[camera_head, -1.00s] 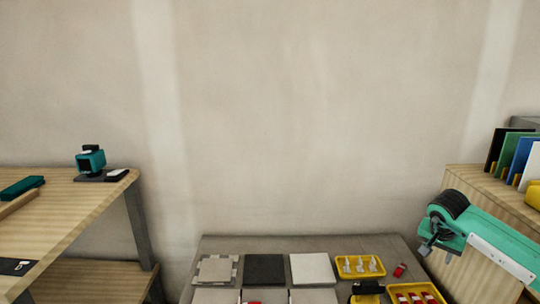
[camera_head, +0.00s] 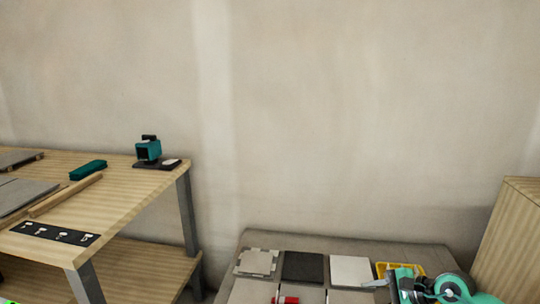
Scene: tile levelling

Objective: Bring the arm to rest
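My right arm shows at the bottom right, low over the right part of the grey work surface (camera_head: 420,252). Its green and grey end, with the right gripper (camera_head: 386,284), partly covers a yellow tray (camera_head: 407,267). The fingers are small and cut close to the bottom edge, so I cannot tell whether they are open or shut. My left gripper is out of view.
Light and dark tiles, including a dark one (camera_head: 303,267), lie on the grey surface with a red piece (camera_head: 288,300). A wooden workbench (camera_head: 120,215) at left holds a teal tool (camera_head: 148,150) and a teal block (camera_head: 88,170). A wooden cabinet (camera_head: 510,235) stands at right.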

